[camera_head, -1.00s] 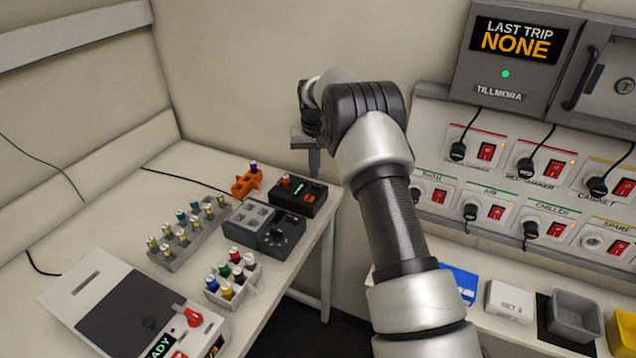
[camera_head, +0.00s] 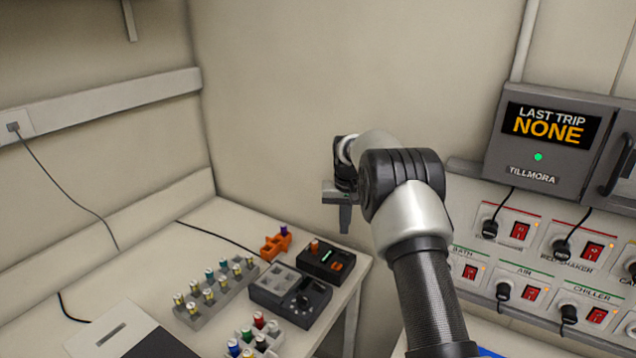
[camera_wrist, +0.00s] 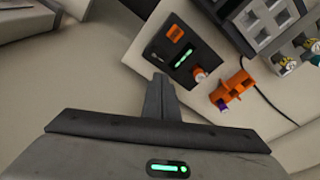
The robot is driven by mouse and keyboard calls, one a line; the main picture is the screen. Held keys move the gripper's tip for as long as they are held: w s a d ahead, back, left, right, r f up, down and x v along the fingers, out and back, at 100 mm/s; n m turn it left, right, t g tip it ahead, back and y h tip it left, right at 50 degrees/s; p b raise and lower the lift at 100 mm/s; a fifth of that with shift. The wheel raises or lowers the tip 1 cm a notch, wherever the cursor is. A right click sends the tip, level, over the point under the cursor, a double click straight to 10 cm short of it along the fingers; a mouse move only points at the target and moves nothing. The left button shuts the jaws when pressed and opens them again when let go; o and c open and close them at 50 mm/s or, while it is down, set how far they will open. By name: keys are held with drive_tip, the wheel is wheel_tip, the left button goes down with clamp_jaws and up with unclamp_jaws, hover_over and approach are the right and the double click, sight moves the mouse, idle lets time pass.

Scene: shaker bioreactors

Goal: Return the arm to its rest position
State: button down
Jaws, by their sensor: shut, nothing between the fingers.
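My gripper (camera_head: 345,218) hangs at the end of my arm, in front of the bare wall and above the right back corner of the bench. Its fingers are together with nothing between them. In the wrist view my gripper (camera_wrist: 160,85) points toward the bench, with its closed fingertips in the middle. They appear beside a black device (camera_wrist: 185,55) with a green light, and apart from it. My arm is raised and bent at the elbow.
The bench holds the black device (camera_head: 340,268), an orange holder (camera_head: 270,250), a grey block unit (camera_head: 300,310) and a vial rack (camera_head: 205,310). A switch panel (camera_head: 470,245) and a grey box reading "LAST TRIP NONE" (camera_head: 480,150) are on the right. Air above the bench is clear.

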drive_tip(key=s+r+t, duration=0.2)
drive_tip(key=s+r, duration=1.8)
drive_tip(key=r, duration=0.4)
drive_tip(key=s+f+n+t, duration=0.1)
drive_tip(key=s+f, duration=0.1)
drive_tip(key=s, duration=2.2)
drive_tip(key=shift+s+f+t, duration=0.25)
drive_tip(key=shift+s+t, duration=0.1)
drive_tip(key=shift+t, duration=0.05)
